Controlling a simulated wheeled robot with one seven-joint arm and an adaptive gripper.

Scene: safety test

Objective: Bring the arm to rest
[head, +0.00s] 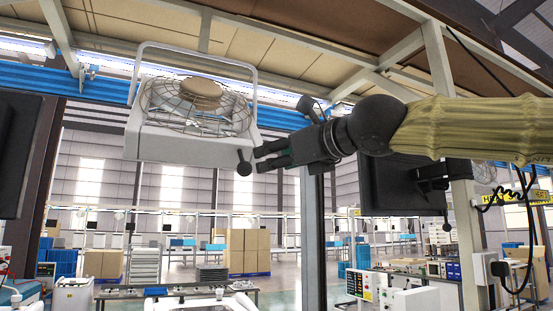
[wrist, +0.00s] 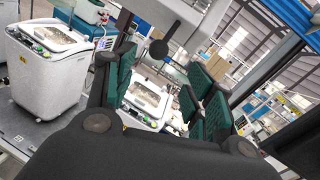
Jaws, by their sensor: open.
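My arm, in a yellowish sleeve, reaches in from the right in the head view, raised high and roughly level. My gripper (head: 260,157) is at its left end, pointing left. The wrist view shows my gripper (wrist: 160,75) open, with green pads on both sides and nothing held between them. A dark round knob (head: 244,163) on a thin stem is just left of the fingertips in the head view. It also shows in the wrist view (wrist: 158,48), beyond the fingers. I cannot tell how close it is to them.
A white overhead unit with a wire-guarded fan (head: 197,105) hangs left of my gripper. A dark monitor (head: 402,187) hangs below my arm. White machines (wrist: 48,68) stand below. Cartons (head: 249,250) and benches are farther back.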

